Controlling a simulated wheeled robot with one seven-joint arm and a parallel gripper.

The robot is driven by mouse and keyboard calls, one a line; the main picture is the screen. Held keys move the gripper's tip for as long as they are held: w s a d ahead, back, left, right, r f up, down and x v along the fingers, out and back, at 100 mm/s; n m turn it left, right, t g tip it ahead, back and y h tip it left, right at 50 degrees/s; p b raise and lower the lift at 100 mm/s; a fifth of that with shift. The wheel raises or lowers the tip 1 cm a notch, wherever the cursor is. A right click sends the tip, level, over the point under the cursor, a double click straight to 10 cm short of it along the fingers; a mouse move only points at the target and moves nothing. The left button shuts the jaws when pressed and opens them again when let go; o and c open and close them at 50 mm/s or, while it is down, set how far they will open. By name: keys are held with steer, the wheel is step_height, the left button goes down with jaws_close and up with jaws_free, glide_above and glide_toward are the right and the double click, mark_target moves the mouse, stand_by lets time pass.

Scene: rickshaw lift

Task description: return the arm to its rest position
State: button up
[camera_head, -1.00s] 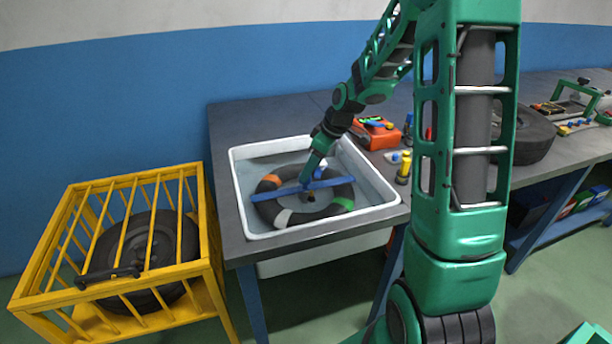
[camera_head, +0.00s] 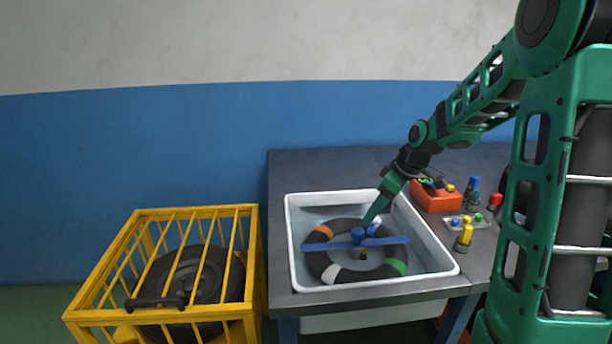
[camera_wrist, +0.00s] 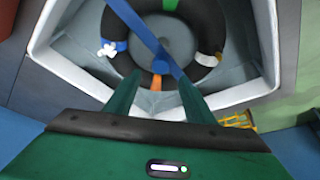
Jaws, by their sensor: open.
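My green arm reaches from the right of the head view to the white basin. My gripper (camera_head: 371,219) is at the basin's far side, over the dark ring with coloured patches (camera_head: 336,271). In the wrist view my gripper (camera_wrist: 156,84) shows two green fingers spread apart with nothing held between them. A blue bar (camera_head: 390,241) lies across the ring, and it also runs between the fingertips in the wrist view (camera_wrist: 135,22). Whether a fingertip touches the bar or ring cannot be told.
The white basin (camera_head: 292,240) is set in a dark workbench (camera_head: 310,168). A yellow cage (camera_head: 90,285) with a tire (camera_head: 215,275) stands at left. An orange box (camera_head: 437,199) and small coloured pieces, including a yellow one (camera_head: 465,236), lie right of the basin.

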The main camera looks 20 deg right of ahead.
steer(key=s+d+r+m+g+h, duration=0.1)
steer(key=s+m, duration=0.5)
steer(key=s, duration=1.1)
steer(key=s+r+m+g+h, duration=0.1)
steer(key=s+m, duration=0.6)
steer(key=s, duration=1)
steer(key=shift+s+d+r+m+g, duration=0.15)
steer(key=shift+d+r+m+g, duration=0.2)
steer(key=shift+r+g, duration=0.5)
steer(key=shift+f, duration=0.15)
steer(key=shift+w+f+h, duration=0.2)
steer(key=shift+w+h, duration=0.1)
steer(key=shift+w, duration=0.35)
